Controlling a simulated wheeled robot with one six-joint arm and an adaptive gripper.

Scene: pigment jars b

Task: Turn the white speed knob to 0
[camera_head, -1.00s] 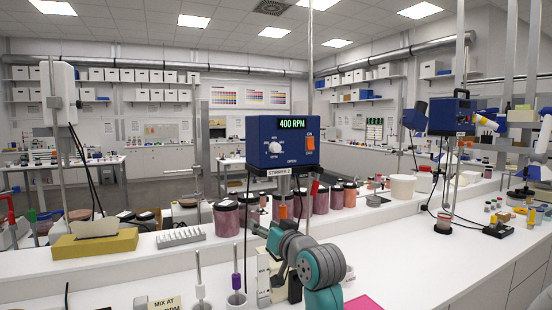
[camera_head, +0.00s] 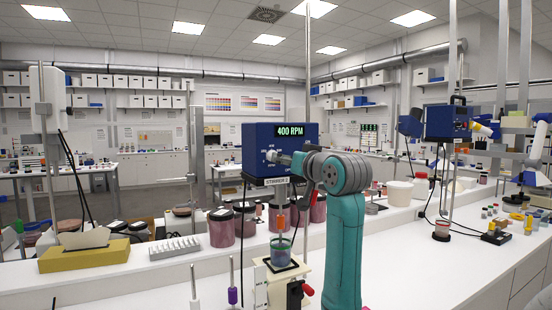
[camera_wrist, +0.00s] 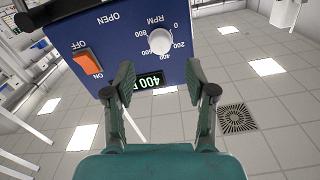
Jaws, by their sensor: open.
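The white speed knob (camera_wrist: 160,40) sits on the blue face of the stirrer box (camera_wrist: 120,30), ringed by RPM marks from 0 to 800. Its pointer is too small to read. In the head view the knob (camera_head: 271,156) shows just left of my gripper (camera_head: 283,161), which partly covers the box front (camera_head: 250,145). The display (camera_head: 290,131) reads 400 RPM. In the wrist view my gripper (camera_wrist: 160,78) is open and empty, its fingers spread wide to either side below the knob, which lies between their lines. I cannot see contact with the knob.
An orange ON/OFF switch (camera_wrist: 87,63) is on the same panel. Below the box, a beaker (camera_head: 281,252) stands on a cream base. Dark-lidded jars (camera_head: 221,227) stand behind and left. A yellow block (camera_head: 85,254) is farther left. The white bench (camera_head: 420,270) at right is largely clear.

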